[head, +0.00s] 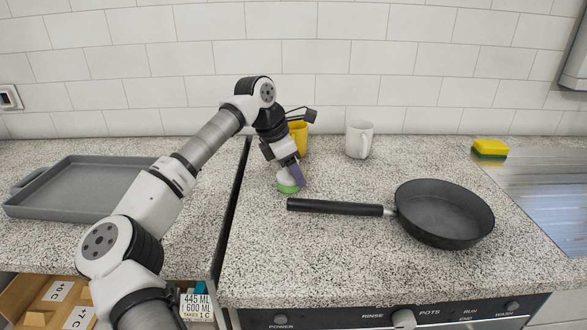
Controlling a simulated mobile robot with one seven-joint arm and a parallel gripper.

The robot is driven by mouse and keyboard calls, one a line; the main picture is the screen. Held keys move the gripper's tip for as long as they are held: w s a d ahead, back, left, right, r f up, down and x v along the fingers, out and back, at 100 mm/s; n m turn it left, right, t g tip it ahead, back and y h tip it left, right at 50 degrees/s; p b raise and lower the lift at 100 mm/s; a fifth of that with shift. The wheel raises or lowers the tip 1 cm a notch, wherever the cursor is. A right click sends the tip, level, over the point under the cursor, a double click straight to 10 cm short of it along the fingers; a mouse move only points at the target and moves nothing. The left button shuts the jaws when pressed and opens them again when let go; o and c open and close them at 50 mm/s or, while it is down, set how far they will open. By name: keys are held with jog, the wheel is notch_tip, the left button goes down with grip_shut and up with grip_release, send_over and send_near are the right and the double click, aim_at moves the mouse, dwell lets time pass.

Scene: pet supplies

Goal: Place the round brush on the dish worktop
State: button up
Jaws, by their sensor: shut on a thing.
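The round brush (287,185) has a pale top and a green lower part. My gripper points down and is shut on the brush. The brush is at or just above the speckled worktop (330,262) over the dishwasher panel; I cannot tell whether it touches. The gripper hides part of the brush.
A black frying pan (445,212) lies right of the brush, its handle close by. A yellow mug (299,137) and a white mug (359,139) stand behind. A yellow-green sponge (490,149) is by the sink at right. A grey tray (85,187) lies left.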

jog(key=shift+f, duration=0.2)
jog(key=o, duration=1)
jog(key=shift+r, duration=0.2)
jog(key=v, duration=1.2)
